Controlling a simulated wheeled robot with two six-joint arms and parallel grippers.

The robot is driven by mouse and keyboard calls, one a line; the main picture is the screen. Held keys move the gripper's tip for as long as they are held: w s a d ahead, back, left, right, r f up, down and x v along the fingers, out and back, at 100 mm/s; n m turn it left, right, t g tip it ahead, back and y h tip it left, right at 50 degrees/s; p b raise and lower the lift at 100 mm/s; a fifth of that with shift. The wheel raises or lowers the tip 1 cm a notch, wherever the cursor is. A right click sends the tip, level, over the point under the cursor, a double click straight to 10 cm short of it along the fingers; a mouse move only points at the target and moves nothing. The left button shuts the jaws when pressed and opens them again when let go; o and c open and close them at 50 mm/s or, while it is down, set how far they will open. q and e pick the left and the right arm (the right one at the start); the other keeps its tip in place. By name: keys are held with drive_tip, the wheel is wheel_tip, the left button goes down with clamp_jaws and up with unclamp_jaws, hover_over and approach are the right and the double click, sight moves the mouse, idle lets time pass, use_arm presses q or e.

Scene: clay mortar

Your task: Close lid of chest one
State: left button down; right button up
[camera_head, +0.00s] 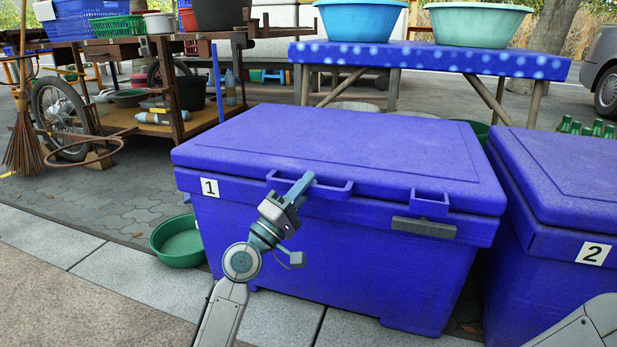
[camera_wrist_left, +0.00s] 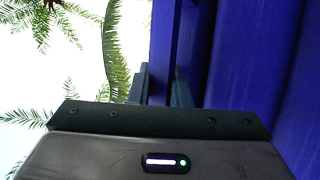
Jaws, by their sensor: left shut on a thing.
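Chest one (camera_head: 330,255) is a big blue box marked with a "1" label. Its blue lid (camera_head: 340,140) lies level over the box, and I see no open gap along its front edge. A blue handle loop (camera_head: 335,190) sticks out from the lid's front. In the left wrist view, the fingers of my left gripper (camera_wrist_left: 160,88) stand on both sides of a blue strip (camera_wrist_left: 164,45), shut on the handle. My right gripper is out of view; only part of my right arm shows.
Chest two (camera_head: 550,270), also blue, stands close on the right. A green basin (camera_head: 180,243) sits on the ground left of chest one. Behind is a table with a blue dotted cloth (camera_head: 430,58) and two basins. A loaded cart (camera_head: 165,120) stands back left.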

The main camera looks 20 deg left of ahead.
use_arm(q)
drive_tip(key=shift+s+f, duration=0.15)
drive_tip(key=shift+f, duration=0.35)
drive_tip(key=shift+s+f+b, duration=0.1)
drive_tip(key=shift+f+b, duration=0.1)
drive_tip(key=shift+b, duration=0.15)
drive_tip(key=shift+f, duration=0.1)
drive_tip(key=c, duration=1.3)
unclamp_jaws()
drive_tip(key=shift+f, duration=0.15)
drive_tip(key=shift+c, duration=0.2)
drive_tip(key=v, duration=1)
drive_tip(key=shift+s+a, duration=0.2)
drive_tip(key=shift+s, duration=0.05)
